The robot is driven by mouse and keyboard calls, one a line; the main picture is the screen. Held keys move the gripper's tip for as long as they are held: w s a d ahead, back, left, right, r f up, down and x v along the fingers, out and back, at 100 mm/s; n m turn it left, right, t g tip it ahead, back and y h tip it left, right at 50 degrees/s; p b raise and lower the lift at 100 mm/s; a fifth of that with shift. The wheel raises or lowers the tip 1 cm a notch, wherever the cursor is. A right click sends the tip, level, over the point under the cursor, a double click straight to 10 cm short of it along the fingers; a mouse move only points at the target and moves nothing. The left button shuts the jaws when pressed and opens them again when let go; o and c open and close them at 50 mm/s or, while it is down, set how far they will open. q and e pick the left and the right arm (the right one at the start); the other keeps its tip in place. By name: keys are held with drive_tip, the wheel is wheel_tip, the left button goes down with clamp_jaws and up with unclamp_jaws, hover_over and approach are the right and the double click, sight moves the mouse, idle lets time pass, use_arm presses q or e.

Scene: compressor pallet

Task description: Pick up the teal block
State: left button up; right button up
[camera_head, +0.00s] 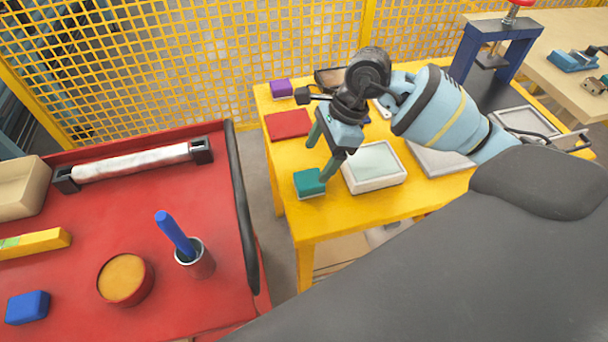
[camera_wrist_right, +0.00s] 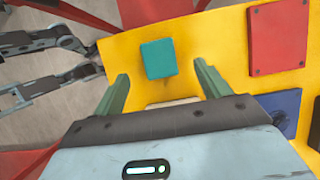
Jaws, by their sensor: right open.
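The teal block (camera_head: 309,182) lies on the yellow table (camera_head: 345,215), near its front left corner, left of a white-rimmed tray. My right gripper (camera_head: 318,164) is above and just beyond the block in the head view, its green fingers apart and pointing down. In the right wrist view the teal block (camera_wrist_right: 158,59) shows whole between and slightly beyond the fingertips of the open right gripper (camera_wrist_right: 161,72). Nothing is between the fingers, and the block appears untouched. My left gripper does not show in the head view.
The white-rimmed tray (camera_head: 374,167) stands close right of the block. A red plate (camera_head: 288,124) and a purple block (camera_head: 281,88) lie behind. A red cart (camera_head: 195,310) with a black handle (camera_head: 243,205) stands left across a narrow gap. Yellow mesh fencing (camera_head: 200,50) closes the back.

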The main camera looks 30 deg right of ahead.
sight(309, 178)
drive_tip(key=shift+s+a+f, duration=0.1)
drive_tip(key=shift+s+f, duration=0.1)
drive_tip(key=shift+x, duration=0.8)
drive_tip(key=shift+w+a+f, duration=0.1)
drive_tip(key=shift+w+f, duration=0.05)
drive_tip(key=shift+f, duration=0.1)
drive_tip(key=shift+d+x, duration=0.2)
drive_tip(key=shift+x, duration=2.4)
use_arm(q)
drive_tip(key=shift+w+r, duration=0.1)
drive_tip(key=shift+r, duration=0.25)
use_arm(e)
drive_tip(key=shift+f, duration=0.1)
drive_tip(key=shift+c, duration=0.2)
drive_tip(key=c, duration=1)
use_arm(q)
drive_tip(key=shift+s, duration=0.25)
use_arm(e)
drive_tip(key=shift+c, duration=0.2)
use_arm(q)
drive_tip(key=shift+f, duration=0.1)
